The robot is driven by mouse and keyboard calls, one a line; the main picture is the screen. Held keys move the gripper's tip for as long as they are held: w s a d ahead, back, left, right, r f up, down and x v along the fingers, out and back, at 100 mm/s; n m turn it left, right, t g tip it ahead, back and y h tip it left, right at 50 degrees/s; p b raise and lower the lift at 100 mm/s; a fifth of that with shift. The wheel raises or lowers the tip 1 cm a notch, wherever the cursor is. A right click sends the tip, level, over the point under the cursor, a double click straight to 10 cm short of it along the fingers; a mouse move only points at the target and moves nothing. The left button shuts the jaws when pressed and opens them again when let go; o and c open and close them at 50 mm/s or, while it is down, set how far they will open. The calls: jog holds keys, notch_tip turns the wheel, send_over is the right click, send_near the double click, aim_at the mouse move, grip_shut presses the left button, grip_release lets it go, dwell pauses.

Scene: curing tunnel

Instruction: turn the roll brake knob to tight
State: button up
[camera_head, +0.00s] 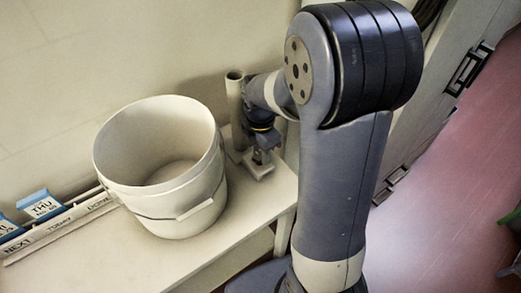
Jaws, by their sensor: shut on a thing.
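My gripper (262,157) points down at a small pale fixture (261,172) on the bench, behind and to the right of the white bucket. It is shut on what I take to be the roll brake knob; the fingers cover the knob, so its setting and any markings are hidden. A pale upright tube (235,98) with a dark open top stands just left of my gripper.
A large empty white bucket (200,204) stands on the pale bench (105,245), left of my gripper. A labelled rail (62,220) with blue-and-white cards (40,207) runs along the wall. Cabinets with black handles (465,72) stand right of my arm, beside reddish floor.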

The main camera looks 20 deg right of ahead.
jog(key=c, duration=0.3)
jog(key=shift+c, duration=0.2)
jog(key=m, duration=0.3)
jog(key=shift+m+p, duration=0.3)
jog(key=shift+m, duration=0.1)
jog(key=m, duration=0.4)
jog(key=shift+s+m, duration=0.15)
jog(key=shift+m, duration=0.15)
jog(key=m, duration=0.4)
jog(key=shift+m+p, duration=0.3)
jog(key=shift+p, duration=0.1)
jog(key=m, duration=0.4)
jog(key=shift+s+a+m, duration=0.1)
jog(key=shift+a+m, duration=0.05)
jog(key=shift+m, duration=0.25)
